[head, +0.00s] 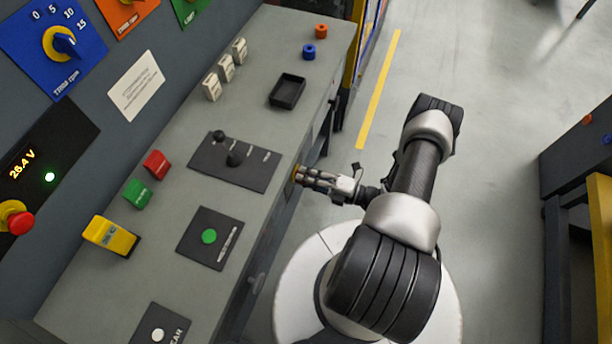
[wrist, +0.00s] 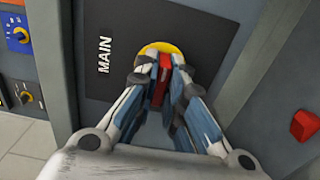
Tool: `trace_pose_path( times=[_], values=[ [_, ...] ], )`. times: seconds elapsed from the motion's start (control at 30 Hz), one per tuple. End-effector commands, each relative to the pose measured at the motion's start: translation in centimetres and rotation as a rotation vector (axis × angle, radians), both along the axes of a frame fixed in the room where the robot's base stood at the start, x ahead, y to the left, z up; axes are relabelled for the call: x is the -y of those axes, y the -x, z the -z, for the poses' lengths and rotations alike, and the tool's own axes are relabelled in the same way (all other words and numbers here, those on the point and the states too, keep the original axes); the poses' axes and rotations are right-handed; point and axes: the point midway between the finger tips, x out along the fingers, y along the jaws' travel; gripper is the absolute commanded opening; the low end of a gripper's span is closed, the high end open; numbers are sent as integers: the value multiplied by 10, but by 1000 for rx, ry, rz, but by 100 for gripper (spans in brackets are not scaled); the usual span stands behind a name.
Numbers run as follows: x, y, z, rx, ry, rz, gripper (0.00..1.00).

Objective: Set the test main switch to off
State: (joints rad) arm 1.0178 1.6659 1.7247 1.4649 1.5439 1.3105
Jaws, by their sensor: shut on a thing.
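The main switch is a red handle (wrist: 161,88) on a round yellow plate (wrist: 152,48), set in a dark panel (wrist: 190,22) marked MAIN. In the head view a sliver of yellow (head: 296,172) shows at the console's front side, at my fingertips. My gripper (head: 303,176) reaches in from the right. In the wrist view my gripper (wrist: 165,64) has a finger on each side of the red handle and is shut on it. The handle lies lengthwise between the fingers. The fingers hide part of it, and no on or off mark is readable.
The grey console top (head: 180,200) holds a black lever panel (head: 235,162), a green button (head: 209,236), red (head: 156,163) and green (head: 138,193) blocks and a black tray (head: 287,91). A red block (wrist: 305,125) shows right in the wrist view.

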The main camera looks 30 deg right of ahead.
Motion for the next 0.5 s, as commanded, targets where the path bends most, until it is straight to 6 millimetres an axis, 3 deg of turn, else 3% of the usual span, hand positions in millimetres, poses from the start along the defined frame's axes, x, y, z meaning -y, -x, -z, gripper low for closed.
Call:
trace_pose_path(
  times=[0.5],
  values=[
    [0,0,1,194,248,-1,0]
  ],
)
